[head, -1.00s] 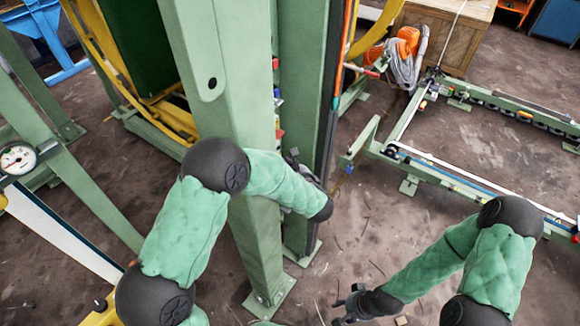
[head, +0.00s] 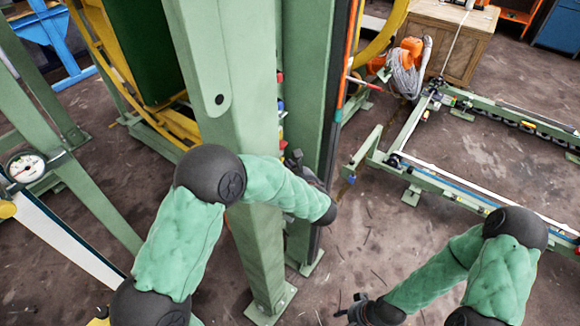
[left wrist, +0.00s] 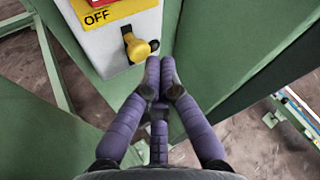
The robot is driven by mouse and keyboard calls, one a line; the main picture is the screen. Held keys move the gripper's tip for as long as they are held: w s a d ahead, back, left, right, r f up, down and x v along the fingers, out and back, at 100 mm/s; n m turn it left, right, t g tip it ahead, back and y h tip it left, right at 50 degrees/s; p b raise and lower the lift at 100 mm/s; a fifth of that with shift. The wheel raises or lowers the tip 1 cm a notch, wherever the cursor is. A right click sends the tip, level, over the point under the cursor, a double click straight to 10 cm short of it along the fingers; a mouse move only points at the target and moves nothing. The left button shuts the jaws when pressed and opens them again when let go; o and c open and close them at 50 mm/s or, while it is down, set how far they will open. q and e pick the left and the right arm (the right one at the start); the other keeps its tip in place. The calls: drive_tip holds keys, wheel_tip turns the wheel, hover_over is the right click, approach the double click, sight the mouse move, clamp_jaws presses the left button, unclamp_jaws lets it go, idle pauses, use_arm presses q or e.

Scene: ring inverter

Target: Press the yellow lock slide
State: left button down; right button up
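The yellow lock slide (left wrist: 140,48) shows in the left wrist view as a rounded yellow knob on a short stem. It sits on a pale box (left wrist: 125,35) below a yellow label reading OFF. My left gripper (left wrist: 161,72) has its purple fingers together, with nothing between them. Its fingertips are just right of and below the knob; whether they touch it I cannot tell. In the head view the left gripper (head: 297,164) is partly hidden behind my forearm at the green post, and the slide cannot be made out. My right gripper (head: 348,305) is low, with fingers apart and empty.
The green post (head: 240,90) stands close beside my left arm, with another green upright (head: 303,90) behind it. A low green rail frame (head: 460,182) lies at right. A wooden crate (head: 450,40) stands at the back. Floor between post and right arm is open.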

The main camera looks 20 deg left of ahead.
use_arm(q)
wheel_tip(320, 180, down, 4)
drive_tip(key=w+d+b, duration=0.1)
drive_tip(key=b, duration=0.3)
drive_tip(key=p+v, duration=0.3)
drive_tip(key=v, duration=0.7)
drive_tip(key=shift+w+d+r, duration=0.2)
